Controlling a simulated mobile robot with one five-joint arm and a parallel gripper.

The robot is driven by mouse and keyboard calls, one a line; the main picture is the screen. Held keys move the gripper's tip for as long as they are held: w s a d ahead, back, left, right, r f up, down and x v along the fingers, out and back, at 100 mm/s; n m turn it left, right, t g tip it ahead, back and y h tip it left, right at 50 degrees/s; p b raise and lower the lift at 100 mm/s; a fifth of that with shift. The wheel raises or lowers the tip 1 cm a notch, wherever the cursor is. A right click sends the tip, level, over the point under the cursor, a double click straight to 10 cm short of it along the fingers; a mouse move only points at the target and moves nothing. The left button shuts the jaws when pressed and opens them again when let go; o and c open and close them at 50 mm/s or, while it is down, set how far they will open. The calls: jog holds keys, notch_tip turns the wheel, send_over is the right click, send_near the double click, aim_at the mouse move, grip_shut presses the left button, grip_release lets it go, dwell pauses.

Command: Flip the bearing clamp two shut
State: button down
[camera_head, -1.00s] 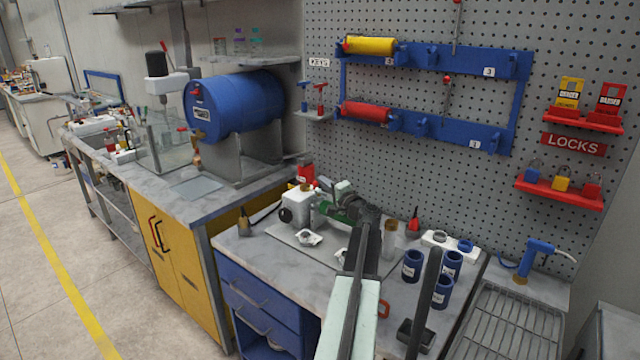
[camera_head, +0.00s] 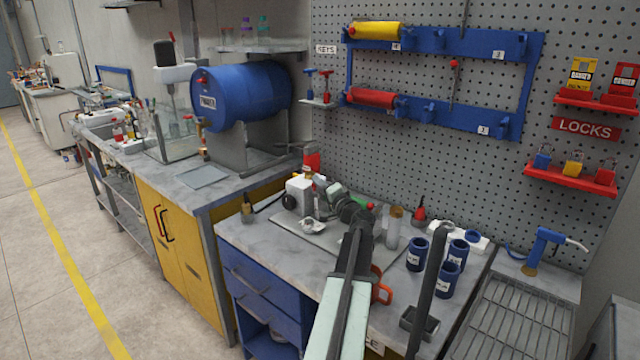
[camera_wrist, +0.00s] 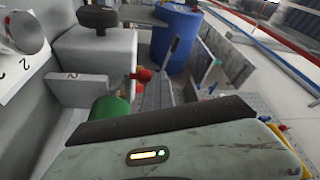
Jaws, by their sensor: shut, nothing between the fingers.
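The roller coater (camera_head: 299,193), a small white machine with a dark round knob, stands on the bench. The wrist view shows its grey body (camera_wrist: 100,48) close up, with a green roller (camera_wrist: 109,111) and a red knob (camera_wrist: 142,75). A grey block marked 2 (camera_wrist: 78,90) sits left of the red knob. It seems to be bearing clamp two, but I cannot tell its lid's position. My gripper (camera_head: 330,188) is shut and empty, right beside the coater. Its pale green body fills the lower wrist view and hides part of the roller. I cannot tell whether it touches the clamp.
A small white part (camera_head: 312,227) lies in front of the coater.

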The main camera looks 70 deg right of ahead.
jog(key=shift+s+a+f, duration=0.1)
jog(key=shift+s+f, duration=0.15)
jog(key=shift+f, duration=0.15)
jog(key=r+b+v, duration=0.1)
jog(key=v, duration=0.6)
jog(key=shift+s+a+f, duration=0.2)
jog(key=shift+a+f, duration=0.05)
jog(key=shift+f, duration=0.1)
